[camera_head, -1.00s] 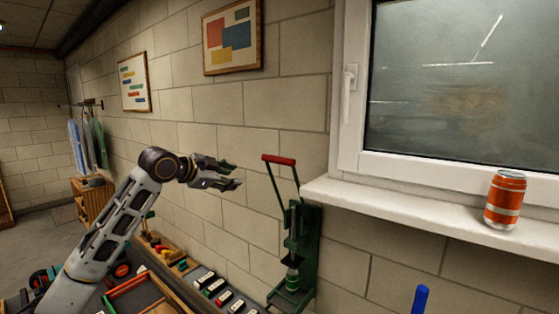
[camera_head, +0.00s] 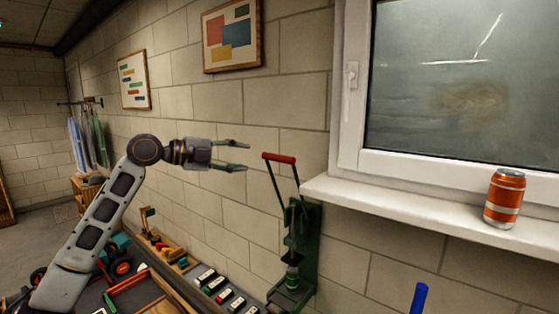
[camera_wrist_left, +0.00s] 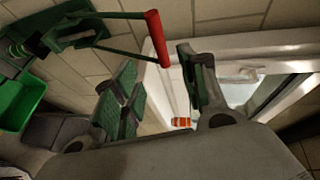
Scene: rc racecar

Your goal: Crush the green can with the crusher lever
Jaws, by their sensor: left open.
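The dark green crusher (camera_head: 303,245) is mounted on the brick wall right of centre. Its lever, with a red handle (camera_head: 279,158), is raised and tilts up to the left. A small green can (camera_head: 292,279) appears to stand upright in the crusher under the ram; its detail is small. My left gripper (camera_head: 246,157) is open and empty, pointing right, just left of the red handle and apart from it. In the left wrist view the red handle (camera_wrist_left: 158,38) shows beyond the open fingers (camera_wrist_left: 156,75), between their tips. My right gripper is out of view.
An orange can (camera_head: 505,199) stands on the white window sill (camera_head: 400,207) at right. Below my left arm are a bench with several small items (camera_head: 225,296) and a red-edged tray (camera_head: 128,284). A green bin (camera_wrist_left: 20,105) shows in the wrist view. A blue rod (camera_head: 420,298) stands at the lower right.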

